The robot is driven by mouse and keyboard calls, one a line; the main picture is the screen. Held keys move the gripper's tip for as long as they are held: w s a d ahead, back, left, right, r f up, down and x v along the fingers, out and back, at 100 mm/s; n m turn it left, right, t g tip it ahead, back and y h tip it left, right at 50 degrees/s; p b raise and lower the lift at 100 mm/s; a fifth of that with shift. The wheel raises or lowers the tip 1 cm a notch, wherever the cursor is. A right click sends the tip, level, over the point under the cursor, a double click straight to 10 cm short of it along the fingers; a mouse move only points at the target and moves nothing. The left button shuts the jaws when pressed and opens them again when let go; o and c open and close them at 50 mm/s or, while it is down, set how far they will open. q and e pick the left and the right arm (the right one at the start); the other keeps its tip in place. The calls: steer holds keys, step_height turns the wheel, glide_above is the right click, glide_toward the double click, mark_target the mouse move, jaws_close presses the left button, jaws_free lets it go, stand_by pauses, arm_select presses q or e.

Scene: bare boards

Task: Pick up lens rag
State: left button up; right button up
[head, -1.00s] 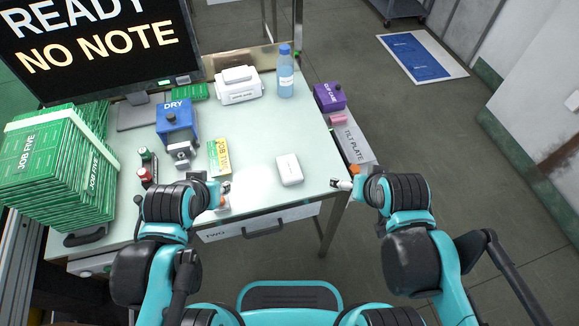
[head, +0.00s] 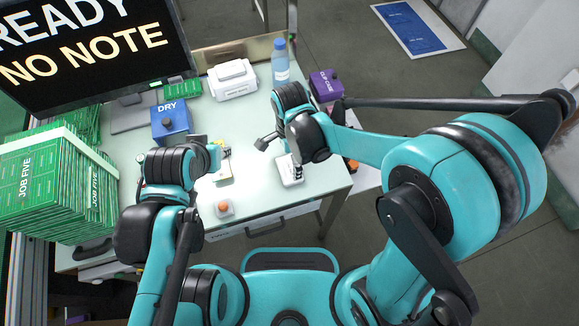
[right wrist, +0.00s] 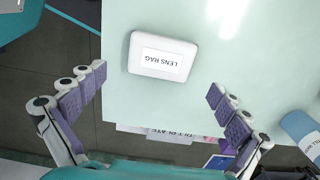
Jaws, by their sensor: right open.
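The lens rag (head: 291,175) is a small white block with rounded corners on the pale table near its front edge. In the right wrist view the lens rag (right wrist: 162,57) shows its label and lies flat. My right gripper (head: 279,157) is over it in the head view and hides part of it. In the right wrist view my right gripper (right wrist: 157,82) is open, its purple-padded fingers wide apart on either side of the block, with nothing between them held. My left gripper (head: 220,154) is over the table's left part; its fingers are too hidden to judge.
A blue DRY box (head: 170,124), white case (head: 232,79) and blue bottle (head: 281,62) stand behind. Stacked green boards (head: 45,185) fill the left.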

mark_target(289, 168)
step_height(289, 168, down, 6)
steer(key=b, duration=0.2)
steer(key=shift+b, duration=0.3)
steer(key=shift+r, duration=0.1)
steer(key=c, duration=0.9)
